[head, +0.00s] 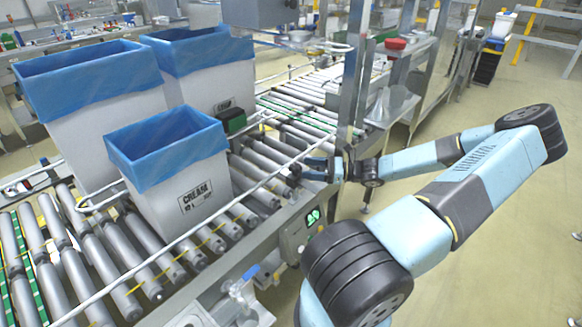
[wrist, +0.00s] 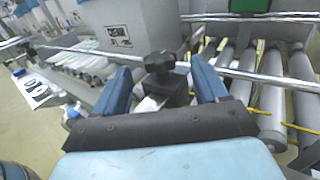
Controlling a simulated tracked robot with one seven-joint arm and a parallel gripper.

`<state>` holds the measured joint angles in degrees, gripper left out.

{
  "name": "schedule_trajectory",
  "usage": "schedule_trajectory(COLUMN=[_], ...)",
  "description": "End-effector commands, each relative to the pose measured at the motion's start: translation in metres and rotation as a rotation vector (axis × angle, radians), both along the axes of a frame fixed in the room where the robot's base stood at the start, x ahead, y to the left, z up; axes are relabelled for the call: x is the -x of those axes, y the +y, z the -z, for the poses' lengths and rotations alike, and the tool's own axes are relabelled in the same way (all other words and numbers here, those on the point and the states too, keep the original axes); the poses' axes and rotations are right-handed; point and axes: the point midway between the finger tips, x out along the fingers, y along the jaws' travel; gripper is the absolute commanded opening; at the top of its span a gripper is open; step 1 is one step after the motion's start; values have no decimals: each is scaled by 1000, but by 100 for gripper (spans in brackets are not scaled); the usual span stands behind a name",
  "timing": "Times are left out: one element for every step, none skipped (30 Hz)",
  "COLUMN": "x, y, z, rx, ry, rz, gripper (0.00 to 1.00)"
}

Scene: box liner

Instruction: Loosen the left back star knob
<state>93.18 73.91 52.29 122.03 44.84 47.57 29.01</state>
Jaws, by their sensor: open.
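A black star knob (wrist: 160,62) on a dark block shows in the wrist view, at the guide rail beside the rollers. In the head view a small dark knob (head: 295,170) shows at the rail, just left of my gripper. My gripper (head: 314,169) is open, with its blue fingers reaching toward the rail. In the wrist view my gripper (wrist: 162,72) has one finger on each side of the star knob, with visible gaps. The knob's lower part and mount are partly hidden behind the gripper body.
A white box with blue liner (head: 195,178) stands on the roller conveyor (head: 265,195). Two larger lined boxes stand behind it. A metal guide rail (head: 180,240) runs along the near edge. A steel post (head: 352,90) rises close to my gripper. A blue-handled valve (head: 243,282) is at the front.

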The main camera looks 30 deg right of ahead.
Motion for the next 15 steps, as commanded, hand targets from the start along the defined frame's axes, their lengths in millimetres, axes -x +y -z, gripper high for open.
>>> schedule_trajectory(x=[-5,-9,-13,-16,-19,-22,-25,-27,-30,-32,-34,-36,-38,-39,-40], y=[8,12,18,21,25,30,34,37,41,44,46,48,50,52,53], z=[0,0,0,0,0,0,0,0,0,0,0,0,0,0,0], rx=[-2,-2,-3,-3,-3,-2,-2,-2,-2,-2,-1,0,-1,-1,-1], ry=[0,0,-1,-1,-1,0,-2,-1,-1,-1,-1,0,-1,-1,-1], rz=[-2,-2,-1,-1,0,0,-1,-1,0,0,0,1,1,1,1], gripper=[73,73,73,73,73,73,73,73,73,73,73,73,73,73,73])
